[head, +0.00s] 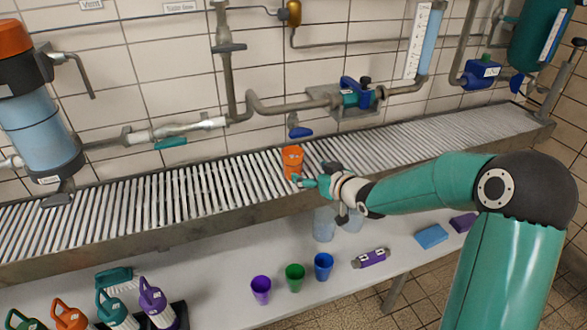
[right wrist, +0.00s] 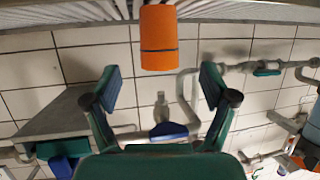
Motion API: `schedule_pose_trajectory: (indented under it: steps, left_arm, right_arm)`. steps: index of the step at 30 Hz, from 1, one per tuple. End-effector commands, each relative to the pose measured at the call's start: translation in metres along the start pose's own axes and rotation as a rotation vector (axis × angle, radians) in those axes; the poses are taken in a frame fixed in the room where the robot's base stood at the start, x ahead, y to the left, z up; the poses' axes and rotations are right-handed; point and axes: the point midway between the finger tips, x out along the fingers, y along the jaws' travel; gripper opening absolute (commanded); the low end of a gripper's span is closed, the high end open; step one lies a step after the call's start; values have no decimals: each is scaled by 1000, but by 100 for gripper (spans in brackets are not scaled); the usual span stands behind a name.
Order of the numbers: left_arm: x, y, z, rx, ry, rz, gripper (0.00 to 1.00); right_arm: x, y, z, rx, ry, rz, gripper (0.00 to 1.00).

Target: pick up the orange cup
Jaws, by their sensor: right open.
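The orange cup (head: 292,158) stands upright on the slatted metal rack below the wall pipes. My right gripper (head: 311,176) is open just in front and to the right of the cup, with one finger overlapping its lower edge in the head view. In the right wrist view, the orange cup (right wrist: 158,40) with a dark band lies beyond the spread fingers of the right gripper (right wrist: 160,88), roughly centred between them. Nothing is between the fingers. My left gripper is not in view.
A blue-handled valve (head: 300,131) is on the wall behind the cup. Below the rack, a white table holds a purple cup (head: 261,289), a green cup (head: 295,277), a blue cup (head: 323,266) and clear containers (head: 324,225). Handled bottles (head: 152,300) stand at lower left.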

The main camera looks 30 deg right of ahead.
Motion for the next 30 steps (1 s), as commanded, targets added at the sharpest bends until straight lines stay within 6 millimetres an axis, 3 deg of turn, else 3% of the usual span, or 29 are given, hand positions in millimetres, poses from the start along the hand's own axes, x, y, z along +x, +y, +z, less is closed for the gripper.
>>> schedule_pose_trajectory:
  steps: [1,6,14,24,30]
  left_arm:
    - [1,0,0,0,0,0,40]
    - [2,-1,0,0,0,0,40]
    - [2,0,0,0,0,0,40]
    - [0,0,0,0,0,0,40]
    - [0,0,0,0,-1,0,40]
  right_arm:
    - [13,-1,1,-1,0,-2,84]
    - [39,0,1,-1,-1,-1,84]
    - [55,0,-1,0,0,-1,84]
    - [98,1,-6,0,-1,-1,84]
    - [102,1,-6,0,-1,-1,84]
